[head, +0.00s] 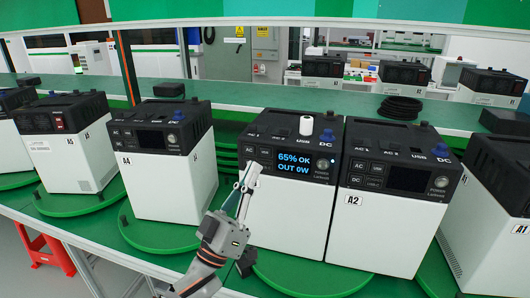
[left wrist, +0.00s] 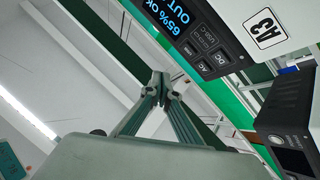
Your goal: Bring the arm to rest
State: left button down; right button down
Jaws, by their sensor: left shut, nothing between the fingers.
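My left arm comes up from the bottom of the head view. Its gripper (head: 250,170) points upward in front of the power station with the lit display (head: 290,215). The fingers are together with nothing between them. In the left wrist view the fingertips (left wrist: 161,78) meet, with a clear gap of picture between them and the power station (left wrist: 235,25), labelled A3. Whether the fingertips touch its front cannot be told from the head view. The display reads 65% OK, OUT 0W. My right gripper is not in view.
More power stations stand along the green line, including A4 (head: 165,185) at left and A2 (head: 375,235) at right. A black cable coil (head: 400,107) lies behind. A red stool (head: 45,250) is at lower left.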

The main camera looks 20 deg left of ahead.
pick_arm(q)
notch_tip(320, 180, down, 17)
jog(key=a+g+y, duration=0.2)
jog(key=g+y, duration=0.2)
jog(key=y, duration=0.1)
jog(key=s+f+m+g, duration=0.2)
jog(key=s+f+g, duration=0.3)
jog(key=s+f, duration=0.4)
jog(key=s+a+f+m+g+y, duration=0.1)
jog(key=s+f+g, duration=0.4)
jog(key=f, duration=1.5)
jog(key=s+m, duration=0.1)
jog(key=s, duration=0.4)
jog(key=shift+s+f, duration=0.2)
jog(key=shift+s, duration=0.1)
